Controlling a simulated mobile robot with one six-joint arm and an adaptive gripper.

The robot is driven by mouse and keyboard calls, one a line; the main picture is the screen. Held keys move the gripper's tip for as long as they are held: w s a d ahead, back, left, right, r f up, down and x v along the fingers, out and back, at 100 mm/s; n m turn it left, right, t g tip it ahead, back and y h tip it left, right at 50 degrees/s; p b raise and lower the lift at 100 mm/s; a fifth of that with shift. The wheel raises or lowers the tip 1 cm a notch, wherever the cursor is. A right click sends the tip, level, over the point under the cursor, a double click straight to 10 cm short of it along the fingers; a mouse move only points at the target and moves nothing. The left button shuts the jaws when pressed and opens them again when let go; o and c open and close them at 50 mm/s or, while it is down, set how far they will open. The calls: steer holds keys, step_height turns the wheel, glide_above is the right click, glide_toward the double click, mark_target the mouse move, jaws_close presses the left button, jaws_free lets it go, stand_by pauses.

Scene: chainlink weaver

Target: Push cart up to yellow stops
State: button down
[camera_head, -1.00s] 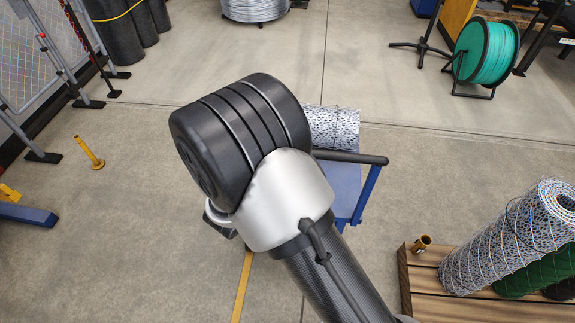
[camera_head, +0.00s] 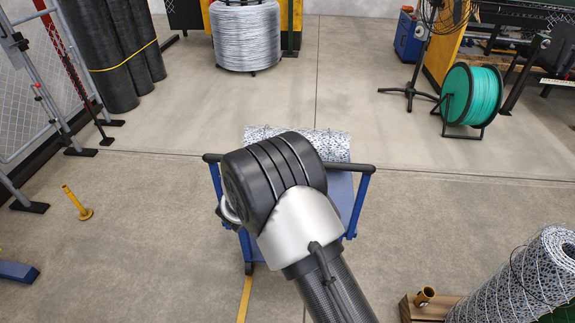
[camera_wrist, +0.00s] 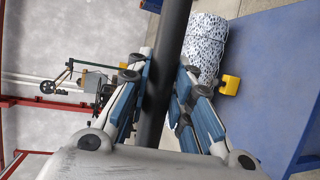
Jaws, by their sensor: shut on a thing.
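The blue cart (camera_head: 341,192) stands on the floor in front of me, with a black push handle (camera_head: 358,168) across its near side. A roll of wire mesh (camera_head: 300,142) lies on it. My gripper shows in the wrist view (camera_wrist: 160,95), with its blue-padded fingers closed around the black handle bar (camera_wrist: 178,35). In the head view my wrist hides the fingers and the handle's middle. A small yellow block (camera_wrist: 229,85) sits beside the mesh roll in the wrist view. I cannot make out the yellow stops for certain.
A yellow post (camera_head: 77,204) stands on the floor at left, near fence panels. A wire coil (camera_head: 246,38) is at the back and a green spool (camera_head: 472,95) at the right. A wooden pallet is at lower right. The floor beyond the cart is clear.

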steer(key=shift+w+a+r, duration=0.1)
steer(key=shift+w+r, duration=0.05)
steer(key=shift+r, duration=0.1)
steer(key=c, duration=1.8)
jaws_free()
steer(key=shift+c, duration=0.2)
steer(key=shift+o, duration=1.3)
steer(key=shift+w+f, duration=0.15)
steer(key=shift+w, duration=0.05)
steer(key=shift+o, duration=0.8)
steer(key=shift+s+f, duration=0.1)
steer(key=shift+s, duration=0.1)
steer(key=v, duration=1.1)
steer(key=shift+s, duration=0.4)
steer(key=shift+a, duration=0.1)
